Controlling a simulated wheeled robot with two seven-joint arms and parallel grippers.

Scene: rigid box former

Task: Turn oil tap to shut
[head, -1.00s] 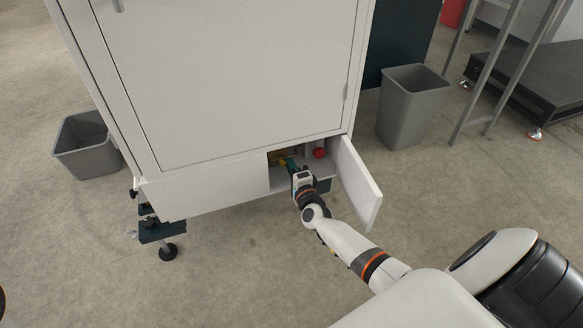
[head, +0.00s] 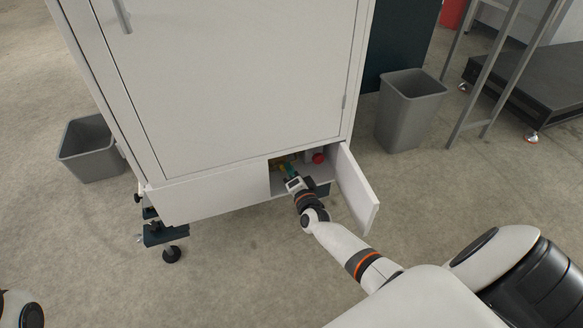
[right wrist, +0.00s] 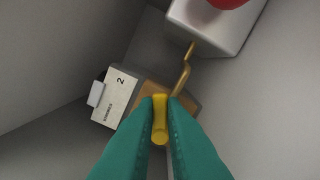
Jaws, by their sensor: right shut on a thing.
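The oil tap's yellow handle (right wrist: 160,118) shows in the right wrist view, beside a brass-coloured body (right wrist: 188,92) with a bent brass pipe (right wrist: 187,67). My right gripper (head: 284,168) reaches into the low open compartment of the white cabinet. Its green fingers (right wrist: 161,112) are shut on the yellow handle, one on each side. A label with a "2" (right wrist: 112,97) sits left of the tap. In the head view the tap is small and mostly hidden by the gripper. The left gripper is not clearly in view; only part of my left arm shows at the bottom left.
The compartment's small door (head: 357,190) stands open to the right of my right arm. A red knob (head: 318,158) on a white box (right wrist: 212,22) is close to the tap. Grey bins (head: 408,110) stand either side of the cabinet (head: 235,90). The floor in front is clear.

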